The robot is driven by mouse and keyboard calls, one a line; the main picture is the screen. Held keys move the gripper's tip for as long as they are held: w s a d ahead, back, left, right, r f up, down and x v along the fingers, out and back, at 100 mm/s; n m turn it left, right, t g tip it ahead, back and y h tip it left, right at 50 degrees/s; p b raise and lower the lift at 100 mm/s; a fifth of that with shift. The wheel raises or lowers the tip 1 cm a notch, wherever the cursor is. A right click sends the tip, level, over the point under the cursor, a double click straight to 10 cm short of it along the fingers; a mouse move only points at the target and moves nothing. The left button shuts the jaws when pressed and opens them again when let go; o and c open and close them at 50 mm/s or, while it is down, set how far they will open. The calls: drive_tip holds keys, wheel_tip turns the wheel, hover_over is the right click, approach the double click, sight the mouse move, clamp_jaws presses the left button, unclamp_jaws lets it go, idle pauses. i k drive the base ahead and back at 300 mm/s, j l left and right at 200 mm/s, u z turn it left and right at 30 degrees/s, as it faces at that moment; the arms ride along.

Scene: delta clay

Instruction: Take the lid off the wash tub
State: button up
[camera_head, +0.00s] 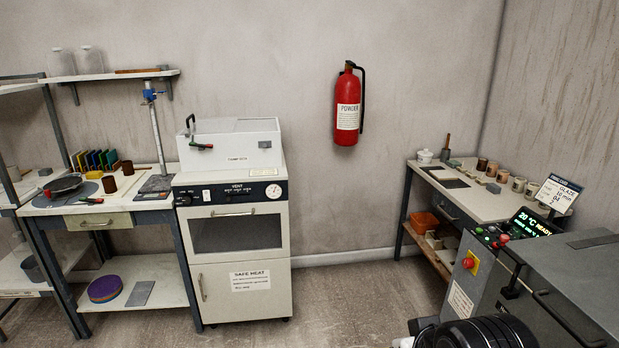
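I cannot make out a wash tub with certainty. An orange tub (423,223) stands on the lower shelf of the right-hand table, partly in shadow, and I cannot tell whether a lid is on it. A small white lidded pot (424,157) stands on that table's top, at the back left. A white box (237,139) with a flat top and a red-tipped clamp at its left sits on the oven cabinet. A black ribbed part at the bottom edge may be my arm; my gripper's fingers do not show.
The oven cabinet (240,284) stands against the back wall beside a cluttered workbench (108,219). A red extinguisher (347,104) hangs on the wall. A grey machine (560,285) with a control panel fills the lower right. The floor (345,300) between is clear.

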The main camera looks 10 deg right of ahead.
sight(424, 153)
drive_tip(key=i+z, duration=0.15)
drive_tip(key=i, duration=0.55)
drive_tip(key=i+z, duration=0.15)
drive_tip(key=i, duration=0.6)
drive_tip(key=i+j+z, duration=0.2)
drive_tip(key=i, duration=0.5)
drive_tip(key=i+l+u, duration=0.1)
drive_tip(key=i+l, duration=0.35)
drive_tip(key=i, duration=0.3)
drive_tip(key=i+l+u, duration=0.1)
drive_tip(key=i+l, duration=0.4)
drive_tip(key=i, duration=0.25)
drive_tip(key=i+l+u, duration=0.1)
drive_tip(key=i+l, duration=0.45)
drive_tip(key=i, duration=0.15)
